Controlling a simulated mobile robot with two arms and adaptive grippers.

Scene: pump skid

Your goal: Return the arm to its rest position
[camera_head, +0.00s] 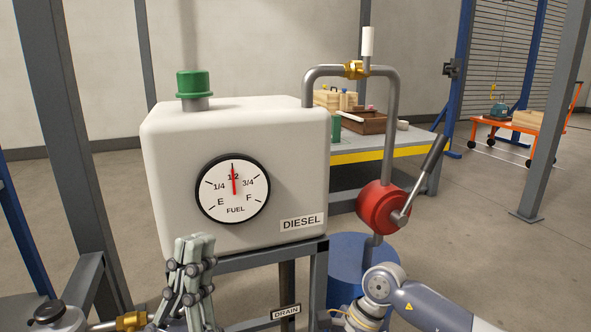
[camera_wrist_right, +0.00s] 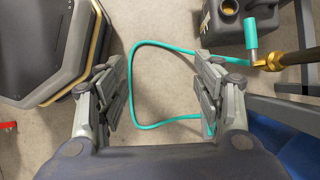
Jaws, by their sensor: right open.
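My left gripper (camera_head: 198,240) points up in front of the lower edge of the white diesel tank (camera_head: 290,150) in the head view. Its fingers look close together, but the viewing angle hides whether there is a gap. My right arm (camera_head: 425,300) comes in from the lower right of the head view, in front of the blue drum (camera_head: 355,260); its fingers do not show clearly there. In the right wrist view my right gripper (camera_wrist_right: 163,88) is open, with nothing between its fingers. A loop of teal hose (camera_wrist_right: 138,70) shows on the floor beyond them.
A red hand pump (camera_head: 380,207) with a lever stands right of the tank. The tank's gauge (camera_head: 233,188) reads about half. A workbench (camera_head: 390,152) and orange cart (camera_head: 515,125) stand behind.

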